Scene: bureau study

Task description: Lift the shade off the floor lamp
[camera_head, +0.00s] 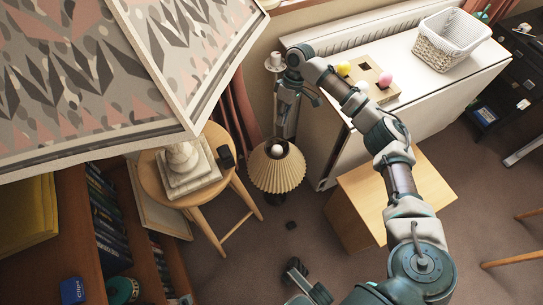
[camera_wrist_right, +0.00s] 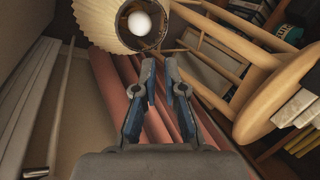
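The floor lamp has a cream pleated shade (camera_head: 277,172), open at the top, with a white bulb (camera_head: 277,151) inside. Part of the shade (camera_wrist_right: 105,22) and the bulb (camera_wrist_right: 139,22) also show at the top of the right wrist view. My right gripper (camera_head: 284,128) points down just above and behind the shade's top opening. In the right wrist view its two fingers (camera_wrist_right: 161,62) stand apart with nothing between them; I cannot tell whether they touch the shade. A dark gripper-like part, apparently my left gripper (camera_head: 292,270), shows low in the head view, well below the lamp.
A round wooden stool (camera_head: 151,185) with a white stepped base (camera_head: 187,170) stands left of the lamp. A large patterned shade (camera_head: 75,75) fills the upper left. A white desk (camera_head: 405,48) and wooden box (camera_head: 355,200) stand right. Some floor in front is clear.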

